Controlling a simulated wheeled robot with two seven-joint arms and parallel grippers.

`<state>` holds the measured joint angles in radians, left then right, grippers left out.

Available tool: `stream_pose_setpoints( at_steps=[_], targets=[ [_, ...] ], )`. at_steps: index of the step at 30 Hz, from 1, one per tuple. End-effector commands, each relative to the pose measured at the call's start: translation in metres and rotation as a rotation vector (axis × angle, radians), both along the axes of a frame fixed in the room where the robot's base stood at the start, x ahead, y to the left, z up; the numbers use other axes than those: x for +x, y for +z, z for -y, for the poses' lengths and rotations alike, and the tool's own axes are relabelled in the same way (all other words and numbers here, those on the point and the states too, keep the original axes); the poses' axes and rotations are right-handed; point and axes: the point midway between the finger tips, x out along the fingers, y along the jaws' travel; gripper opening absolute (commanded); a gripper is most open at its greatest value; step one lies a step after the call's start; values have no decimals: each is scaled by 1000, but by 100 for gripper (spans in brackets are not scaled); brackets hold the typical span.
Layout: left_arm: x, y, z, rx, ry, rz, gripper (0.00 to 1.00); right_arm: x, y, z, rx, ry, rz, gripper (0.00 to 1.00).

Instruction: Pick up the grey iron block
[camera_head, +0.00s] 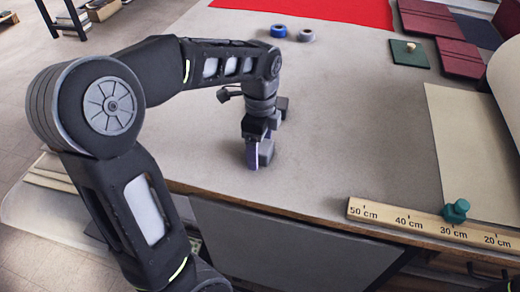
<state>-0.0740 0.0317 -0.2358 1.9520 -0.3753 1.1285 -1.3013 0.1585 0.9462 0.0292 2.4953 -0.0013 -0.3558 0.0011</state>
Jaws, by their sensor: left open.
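My left gripper (264,130) is low over the table, near its front edge. Its jaws are open and point down. A small grey block (267,152), which looks like the iron block, is at the fingertips. The gripper partly covers it, and I cannot tell whether a finger touches it. My right gripper is not in view.
A blue tape roll (278,31) and a grey one (305,35) lie farther back. A red cloth (330,10), dark red covers (458,56) and a green board with a knob (409,54) lie at the back. A wooden ruler (385,217) with a green weight (456,210) lies front right. The table's middle is clear.

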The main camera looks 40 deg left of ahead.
Motion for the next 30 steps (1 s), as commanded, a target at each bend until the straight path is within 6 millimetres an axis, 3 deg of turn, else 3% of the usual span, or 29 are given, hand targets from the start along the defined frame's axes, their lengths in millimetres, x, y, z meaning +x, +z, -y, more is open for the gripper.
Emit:
stream_pose_setpoints(
  at_steps=[16, 30],
  targets=[
    [0, 1, 0, 0, 0, 0, 79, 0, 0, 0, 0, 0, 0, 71],
    [0, 1, 0, 0, 0, 0, 41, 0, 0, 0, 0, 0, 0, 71]
  ],
)
